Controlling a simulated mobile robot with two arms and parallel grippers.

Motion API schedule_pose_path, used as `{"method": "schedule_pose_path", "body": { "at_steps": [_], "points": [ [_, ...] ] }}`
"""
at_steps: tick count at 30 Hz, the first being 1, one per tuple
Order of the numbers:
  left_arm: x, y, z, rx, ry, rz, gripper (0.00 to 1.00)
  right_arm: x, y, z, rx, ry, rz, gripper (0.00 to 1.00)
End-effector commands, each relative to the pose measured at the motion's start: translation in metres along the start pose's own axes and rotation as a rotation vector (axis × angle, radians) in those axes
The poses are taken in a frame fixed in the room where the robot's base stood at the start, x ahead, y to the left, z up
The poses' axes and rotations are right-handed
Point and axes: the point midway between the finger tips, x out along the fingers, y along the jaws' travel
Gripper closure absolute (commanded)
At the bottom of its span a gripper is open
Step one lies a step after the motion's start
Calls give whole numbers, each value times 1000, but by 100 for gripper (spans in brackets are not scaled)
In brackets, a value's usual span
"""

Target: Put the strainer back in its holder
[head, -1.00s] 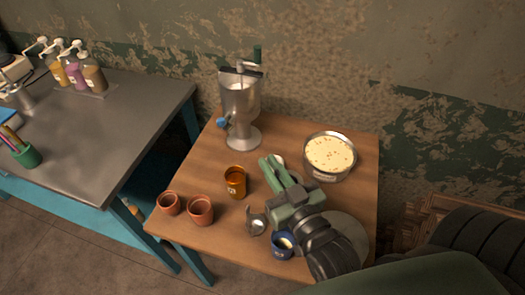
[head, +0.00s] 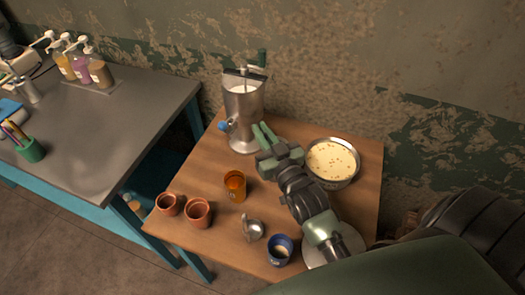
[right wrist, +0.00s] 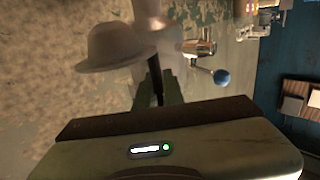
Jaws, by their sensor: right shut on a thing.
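My right gripper (head: 264,135) is over the wooden table, in front of the metal dispenser. In the right wrist view its fingers (right wrist: 158,90) are shut on a dark handle. A pale, hat-shaped bowl with a rim (right wrist: 108,45), which looks like the strainer, is at the far end of that handle. In the head view the strainer cannot be made out by the gripper. A small metal piece (head: 254,230), possibly the holder, stands near the table's front, beside a blue cup. My left gripper is not in view.
The dispenser (head: 243,112) has a blue tap knob (right wrist: 222,77). A pan of pale liquid (head: 331,160) stands right of my arm. An amber cup (head: 235,186), clay cups (head: 198,212) and a blue cup (head: 280,249) stand on the table (head: 190,180). A grey counter (head: 110,130) is left.

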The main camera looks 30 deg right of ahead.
Motion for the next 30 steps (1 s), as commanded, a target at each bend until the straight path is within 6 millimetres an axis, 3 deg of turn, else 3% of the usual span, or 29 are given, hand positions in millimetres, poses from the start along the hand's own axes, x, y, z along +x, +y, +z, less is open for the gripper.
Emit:
{"method": "schedule_pose_path", "body": {
  "at_steps": [3,16,30],
  "points": [
    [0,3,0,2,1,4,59,0,0,25,-1,-2,1,100],
    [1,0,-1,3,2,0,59,1,0,74,0,0,1,100],
    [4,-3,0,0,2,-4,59,0,0,83,-1,2,0,100]
  ]
}}
